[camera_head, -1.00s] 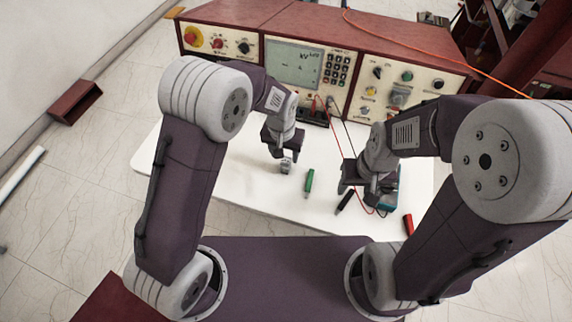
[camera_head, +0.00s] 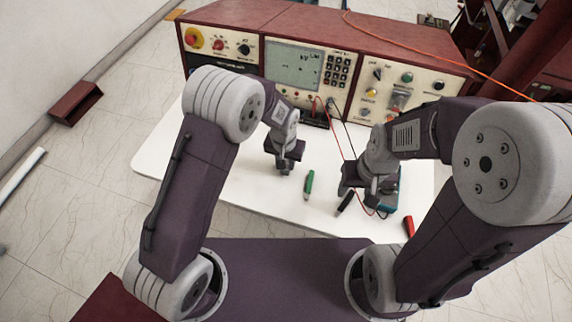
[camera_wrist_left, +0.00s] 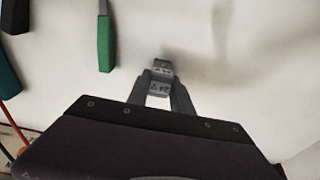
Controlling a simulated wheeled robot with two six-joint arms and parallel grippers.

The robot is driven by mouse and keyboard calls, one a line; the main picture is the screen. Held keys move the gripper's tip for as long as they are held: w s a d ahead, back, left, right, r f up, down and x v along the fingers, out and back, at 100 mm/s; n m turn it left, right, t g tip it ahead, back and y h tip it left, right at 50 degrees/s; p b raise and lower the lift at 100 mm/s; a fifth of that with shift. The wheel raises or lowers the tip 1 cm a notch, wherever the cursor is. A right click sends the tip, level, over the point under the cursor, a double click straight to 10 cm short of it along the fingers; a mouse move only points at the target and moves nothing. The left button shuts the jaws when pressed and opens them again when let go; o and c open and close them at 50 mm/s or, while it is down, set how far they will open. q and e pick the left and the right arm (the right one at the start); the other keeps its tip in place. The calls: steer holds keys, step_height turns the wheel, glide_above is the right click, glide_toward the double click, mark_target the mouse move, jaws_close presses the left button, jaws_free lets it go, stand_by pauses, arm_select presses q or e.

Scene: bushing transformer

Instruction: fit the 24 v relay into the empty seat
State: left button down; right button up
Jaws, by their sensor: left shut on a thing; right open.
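My left gripper (camera_head: 284,169) is over the left part of the white table. In the left wrist view its fingers (camera_wrist_left: 161,97) are shut on a small grey block, the relay (camera_wrist_left: 160,87), whose printed label reads upside down, apparently 24 V. Whether the relay touches the table is unclear. My right gripper (camera_head: 374,194) is open at the right of the table, close above a teal-edged object (camera_head: 389,203) that it partly hides. I cannot make out the empty seat in either view.
A green-handled tool (camera_head: 309,184), a dark pen-like tool (camera_head: 345,200) and a red one (camera_head: 408,226) lie on the white table (camera_head: 160,155). A control console (camera_head: 295,65) stands behind, with red and black leads running down from it. The table's left part is clear.

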arm_select(q)
steer(key=shift+r, duration=0.1)
steer(key=r, duration=0.4)
steer(key=shift+d+r, duration=0.25)
steer(key=shift+d, duration=0.15)
steer(key=s+d+r, duration=0.2)
steer(key=d+r, duration=0.4)
steer(key=d, duration=0.4)
steer(key=shift+s+d+r+p, duration=0.2)
steer(key=shift+s+r+p, duration=0.05)
steer(key=shift+s+p, duration=0.15)
